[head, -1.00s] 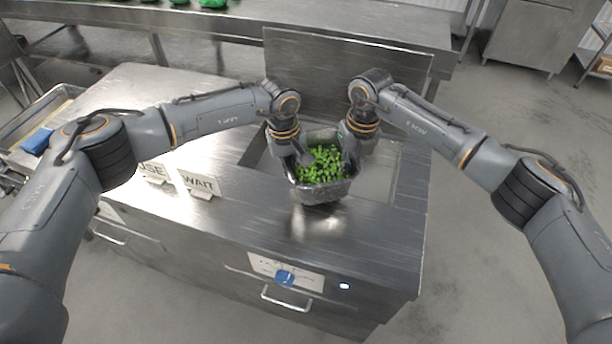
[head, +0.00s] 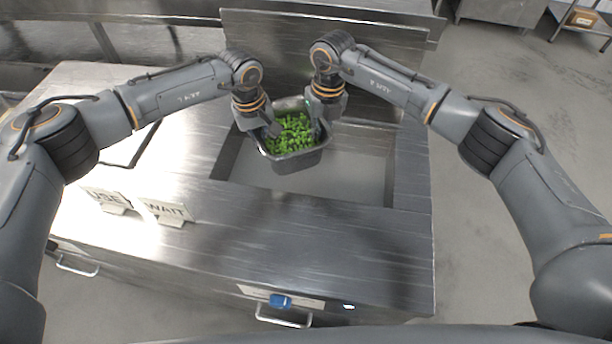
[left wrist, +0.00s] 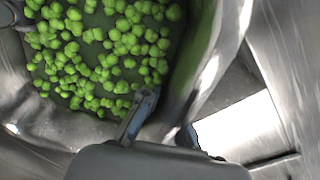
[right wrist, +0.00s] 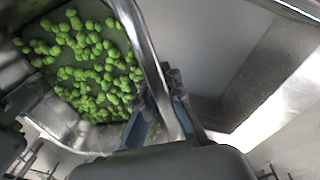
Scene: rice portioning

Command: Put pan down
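The metal pan (head: 297,163) holds many green pea-like pieces (head: 290,133) and hangs over the rectangular well in the steel counter. My left gripper (head: 268,132) is shut on its left wall, one finger inside and one outside. My right gripper (head: 318,130) is shut on its right wall in the same way. The pan wall shows between the fingers in the left wrist view (left wrist: 165,120) and in the right wrist view (right wrist: 155,95). The pan looks roughly level. Its exact height above the well floor is hard to tell.
The well (head: 350,175) is open and bare in front of and right of the pan. A steel panel (head: 300,40) stands behind it. Signs reading USE (head: 108,198) and WAIT (head: 168,211) stand on the counter at left. A blue knob (head: 280,301) is on the front.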

